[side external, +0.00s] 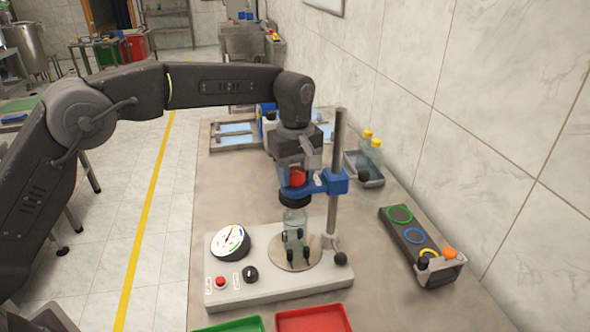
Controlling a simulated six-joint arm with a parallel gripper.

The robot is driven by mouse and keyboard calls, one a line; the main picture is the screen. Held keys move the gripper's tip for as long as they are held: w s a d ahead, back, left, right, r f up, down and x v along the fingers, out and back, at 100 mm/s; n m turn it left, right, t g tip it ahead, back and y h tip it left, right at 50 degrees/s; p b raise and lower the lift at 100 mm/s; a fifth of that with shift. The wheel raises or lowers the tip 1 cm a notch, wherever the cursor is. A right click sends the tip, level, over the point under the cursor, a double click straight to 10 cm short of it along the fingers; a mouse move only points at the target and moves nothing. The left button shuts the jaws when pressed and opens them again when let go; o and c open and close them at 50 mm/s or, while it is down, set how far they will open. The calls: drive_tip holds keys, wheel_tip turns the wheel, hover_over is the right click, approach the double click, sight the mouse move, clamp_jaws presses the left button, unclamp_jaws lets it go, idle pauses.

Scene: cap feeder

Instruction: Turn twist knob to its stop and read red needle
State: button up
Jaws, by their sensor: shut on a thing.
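My gripper (296,170) points down at the top of the press-like fixture and is shut on a red knob (298,178), which is partly hidden by the fingers. The knob sits above a black round head (294,200) at the end of a blue bracket (336,182). A clear bottle (295,222) stands upright under the head, on a round plate between black pegs. The round white dial (231,241) is at the left of the fixture base. It has a thin dark needle and coloured marks; a red needle and its reading are too small to tell.
The grey base (275,290) carries a red button (220,282) and a small black knob (250,273). A metal post (334,210) rises beside the bottle. A rack with coloured rings (412,237) is at right. Green (232,326) and red (313,319) trays are in front; yellow-capped bottles (371,145) stand behind.

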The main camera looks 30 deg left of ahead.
sight(295, 170)
drive_tip(key=m, duration=0.5)
drive_tip(key=o, duration=1)
drive_tip(key=shift+m, duration=0.3)
drive_tip(key=shift+o, duration=0.2)
drive_tip(key=shift+r, duration=3.5)
